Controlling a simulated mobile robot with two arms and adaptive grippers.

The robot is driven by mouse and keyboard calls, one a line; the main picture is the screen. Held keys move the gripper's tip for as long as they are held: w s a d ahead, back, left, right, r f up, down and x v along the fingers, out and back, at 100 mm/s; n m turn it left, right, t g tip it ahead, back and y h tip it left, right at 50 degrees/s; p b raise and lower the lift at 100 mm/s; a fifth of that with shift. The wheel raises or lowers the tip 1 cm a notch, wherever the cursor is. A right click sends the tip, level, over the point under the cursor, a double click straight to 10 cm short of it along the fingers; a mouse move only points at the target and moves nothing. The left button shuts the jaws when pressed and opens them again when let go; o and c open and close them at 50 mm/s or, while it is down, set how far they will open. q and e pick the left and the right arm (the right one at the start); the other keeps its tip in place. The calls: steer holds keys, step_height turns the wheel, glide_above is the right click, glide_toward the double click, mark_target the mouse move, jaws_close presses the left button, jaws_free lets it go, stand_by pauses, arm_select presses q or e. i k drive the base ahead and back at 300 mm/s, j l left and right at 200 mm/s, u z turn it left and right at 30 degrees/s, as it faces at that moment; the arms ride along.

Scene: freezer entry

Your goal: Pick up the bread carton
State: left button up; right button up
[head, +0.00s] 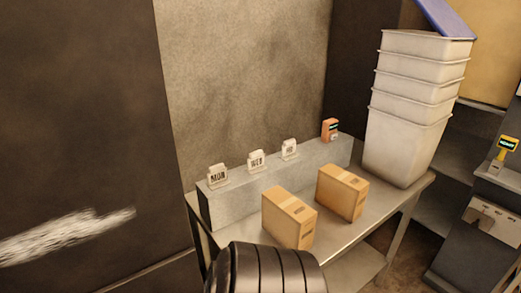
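Two brown cardboard cartons stand upright on a metal table (339,232). The left carton (288,219) is nearer to me, and the right carton (342,192) is a little farther back. Both look closed, with small dark marks on their sides. I cannot read a label, so I cannot tell which one is the bread carton. Neither of my grippers shows in the head view, and nothing is seen holding either carton. The table's near left front is partly hidden.
A grey ledge (240,201) behind the cartons carries several small white day signs (256,161) and an orange device (330,129). A tall stack of white bins (402,145) stands at the table's right end. A dark wall (80,120) fills the left.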

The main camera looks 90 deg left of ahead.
mark_target(288, 220)
steer(key=u, duration=2.55)
steer(key=l+u, duration=0.1)
steer(key=u, duration=0.35)
steer(key=i+l+u, duration=0.1)
steer(key=u, duration=0.35)
steer(key=l+u, duration=0.25)
steer(key=u, duration=0.2)
steer(key=l+u, duration=0.2)
steer(key=l, duration=0.25)
steer(key=l+u, duration=0.15)
steer(key=l, duration=0.35)
steer(key=k+l+u, duration=0.2)
steer(key=l, duration=0.2)
steer(key=l+u, duration=0.2)
steer(key=l, duration=0.3)
steer(key=k+l+u, duration=0.2)
steer(key=l, duration=0.2)
steer(key=k+l+u, duration=0.15)
steer(key=l, duration=0.25)
